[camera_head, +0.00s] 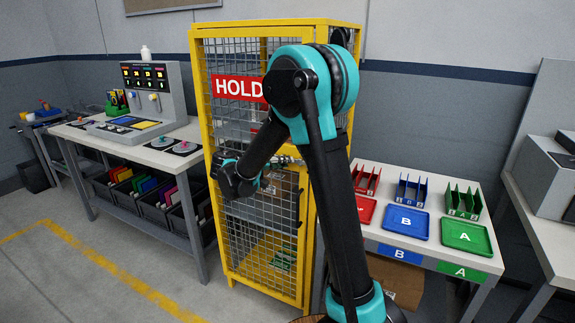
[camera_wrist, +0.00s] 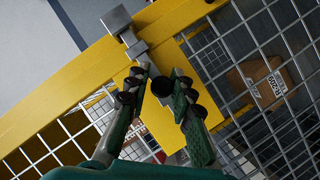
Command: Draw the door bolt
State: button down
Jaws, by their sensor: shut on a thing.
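The yellow mesh cage door (camera_head: 262,235) has a red HOLD sign (camera_head: 238,88) and stands upright in the middle of the head view. The grey metal bolt (camera_head: 288,160) is at mid-height on the door's right side, partly hidden by my arm. In the wrist view, the bolt's grey metal end (camera_wrist: 117,20) lies across the yellow frame. My gripper (camera_wrist: 160,80) is at the yellow plate, its green fingers on either side of a dark round knob (camera_wrist: 160,87), shut on it. The contact is partly hidden by the fingers.
A bench with a grey console (camera_head: 153,90) stands left of the cage. A table with red, blue and green trays (camera_head: 468,237) stands close on the right. A cardboard box (camera_wrist: 262,82) sits behind the mesh. The floor at front left is clear.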

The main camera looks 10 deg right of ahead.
jog(key=shift+w+a, duration=0.75)
jog(key=shift+a, duration=0.3)
jog(key=c, duration=1.4)
grip_release()
jog(key=shift+w, duration=0.1)
jog(key=v, duration=1.2)
jog(key=shift+f, duration=0.1)
jog(key=shift+d, duration=0.1)
